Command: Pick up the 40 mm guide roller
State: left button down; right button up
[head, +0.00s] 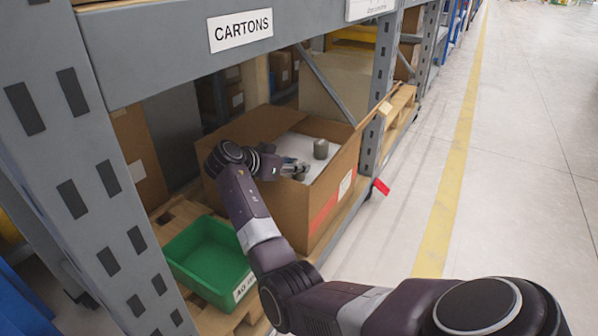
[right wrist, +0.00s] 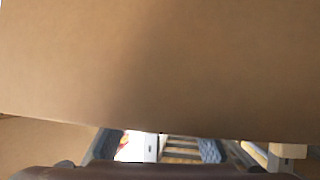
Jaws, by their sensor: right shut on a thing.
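A grey cylindrical roller (head: 320,148) stands upright on a pale surface inside the large open carton (head: 335,200), in the head view. Its size cannot be read. My right gripper (head: 297,170) reaches into the carton, left of and nearer than that roller, apart from it. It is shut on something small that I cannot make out. In the right wrist view, the two dark finger pads (right wrist: 158,149) stand apart at the bottom edge, and what is between them is unclear. Brown cardboard (right wrist: 160,65) fills most of that view. My left gripper is not in view.
A green bin (head: 208,255) stands on the pallet left of the carton. The rack beam labelled CARTONS (head: 160,50) crosses above, and a grey upright (head: 378,90) stands at the carton's right. The aisle floor (head: 530,170) is clear.

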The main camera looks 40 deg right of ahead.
jog(key=shift+c, duration=1)
